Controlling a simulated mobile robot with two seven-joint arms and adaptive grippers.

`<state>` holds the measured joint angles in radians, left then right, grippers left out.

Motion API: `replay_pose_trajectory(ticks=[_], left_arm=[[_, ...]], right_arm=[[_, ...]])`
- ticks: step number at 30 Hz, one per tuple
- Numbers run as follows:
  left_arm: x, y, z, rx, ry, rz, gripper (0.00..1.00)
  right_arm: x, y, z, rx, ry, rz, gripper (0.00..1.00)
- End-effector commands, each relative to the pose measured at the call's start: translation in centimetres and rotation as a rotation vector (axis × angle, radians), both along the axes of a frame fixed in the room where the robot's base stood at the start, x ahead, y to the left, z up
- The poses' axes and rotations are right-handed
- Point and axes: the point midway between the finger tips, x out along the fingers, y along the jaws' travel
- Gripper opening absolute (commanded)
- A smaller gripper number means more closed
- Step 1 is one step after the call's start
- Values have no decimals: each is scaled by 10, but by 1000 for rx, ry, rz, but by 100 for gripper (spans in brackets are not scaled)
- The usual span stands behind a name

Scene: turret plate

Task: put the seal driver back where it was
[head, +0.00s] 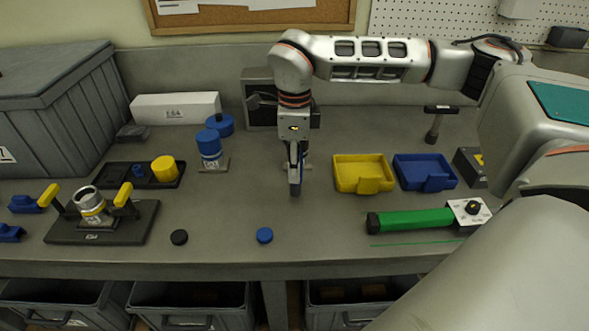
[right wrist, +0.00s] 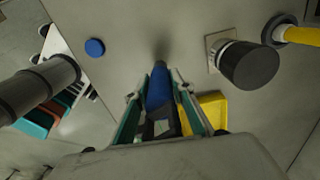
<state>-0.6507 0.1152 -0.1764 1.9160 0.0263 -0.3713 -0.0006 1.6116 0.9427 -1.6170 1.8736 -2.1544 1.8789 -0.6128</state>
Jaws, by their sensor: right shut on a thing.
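My right gripper (head: 296,160) points down over the middle of the bench. It is shut on a slim blue tool with a dark end, which I take to be the seal driver (head: 295,188). In the right wrist view the blue tool (right wrist: 159,88) sits between the two fingers of my right gripper (right wrist: 160,100). A small pale plate or stand (head: 306,164) shows partly behind the gripper. I cannot tell whether the tool touches it or the bench. My left gripper is not in view.
A yellow tray (head: 362,173) and a blue tray (head: 425,172) stand to the right. A blue cylinder on a plate (head: 208,146) stands to the left. A blue disc (head: 264,235) and a black disc (head: 179,237) lie in front. A green cylinder (head: 415,220) lies at front right.

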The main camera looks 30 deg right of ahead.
Motion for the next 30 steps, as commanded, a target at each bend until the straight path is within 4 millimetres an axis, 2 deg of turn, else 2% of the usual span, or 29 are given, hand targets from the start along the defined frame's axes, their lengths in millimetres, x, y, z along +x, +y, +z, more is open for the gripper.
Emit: replay_pose_trajectory(ticks=[3, 14, 15, 17, 26, 30], left_arm=[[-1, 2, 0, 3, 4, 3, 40], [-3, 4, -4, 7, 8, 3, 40], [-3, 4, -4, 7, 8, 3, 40], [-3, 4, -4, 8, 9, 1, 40], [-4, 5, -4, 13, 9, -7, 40], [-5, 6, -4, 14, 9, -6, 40]], right_arm=[[0, 0, -13, 0, 0, 0, 0], [0, 0, -16, 0, -1, 0, 0], [0, 0, -17, 0, -1, 0, 25], [0, 0, -17, 0, -1, 0, 40], [0, 0, -16, 0, -1, 0, 40], [1, 0, -10, 0, -3, 0, 40]])
